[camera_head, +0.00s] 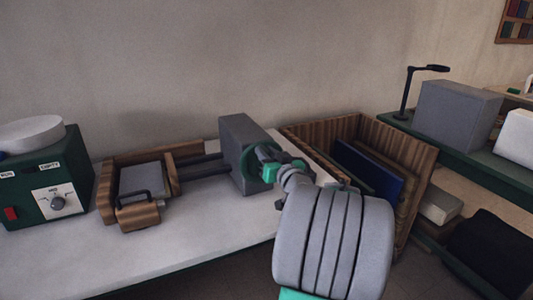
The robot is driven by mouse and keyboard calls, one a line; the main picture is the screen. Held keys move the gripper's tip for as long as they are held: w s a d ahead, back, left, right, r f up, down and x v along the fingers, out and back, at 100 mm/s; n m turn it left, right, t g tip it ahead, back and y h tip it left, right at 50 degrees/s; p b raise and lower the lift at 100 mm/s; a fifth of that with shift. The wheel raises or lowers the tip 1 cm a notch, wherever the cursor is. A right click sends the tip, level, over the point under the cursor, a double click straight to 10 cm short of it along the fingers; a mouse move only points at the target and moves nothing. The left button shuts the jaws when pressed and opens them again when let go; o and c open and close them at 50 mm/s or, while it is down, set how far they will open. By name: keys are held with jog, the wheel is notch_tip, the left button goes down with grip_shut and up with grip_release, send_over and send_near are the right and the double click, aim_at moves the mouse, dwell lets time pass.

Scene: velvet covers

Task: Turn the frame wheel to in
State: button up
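A dark green wheel (246,164) is on the right face of a grey block (238,136) on the white table. Two dark rails (203,166) run from the block to a wooden frame (108,206) with a grey panel (146,179) inside. My gripper (266,155) is at the wheel, overlapping its right side in this view. My wrist and arm hide part of the wheel. I cannot tell whether the fingers touch the wheel or are open or shut. No mark on the wheel is readable.
A green machine (79,171) with a dial and a red switch stands at the left. A wooden crate (420,165) holding upright boards is right of the block. A green shelf (455,140) with a grey box (456,113) and a lamp (406,92) is at the far right. The front table is clear.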

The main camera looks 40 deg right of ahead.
grip_shut()
dwell(1.0)
